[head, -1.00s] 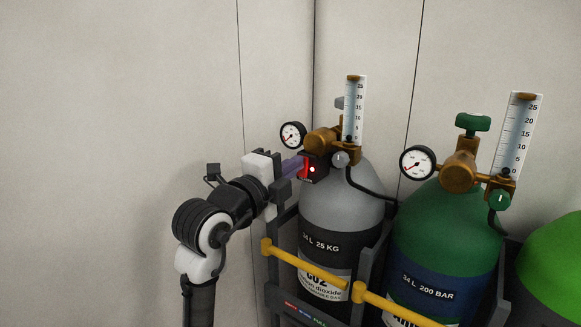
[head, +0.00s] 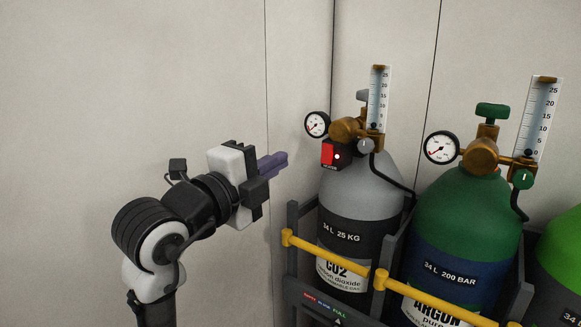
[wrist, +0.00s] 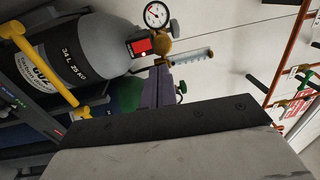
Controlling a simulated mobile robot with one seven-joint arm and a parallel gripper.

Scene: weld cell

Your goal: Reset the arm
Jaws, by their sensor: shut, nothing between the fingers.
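My gripper (head: 277,165) is shut and empty, its purple fingers together, to the left of the grey CO2 cylinder (head: 361,190) in the head view. A clear gap separates the fingertips from the red and black box with a lit light (head: 336,154) below the CO2 regulator (head: 350,128). In the wrist view the purple fingers (wrist: 157,88) point towards the cylinders, and the red box (wrist: 140,46) shows beyond them.
The green argon cylinder (head: 460,222) stands right of the CO2 cylinder, with a bright green cylinder (head: 562,250) beyond. Yellow bars (head: 326,256) and a dark rack (head: 293,222) hold them. The space before the pale wall (head: 120,90) at left is clear.

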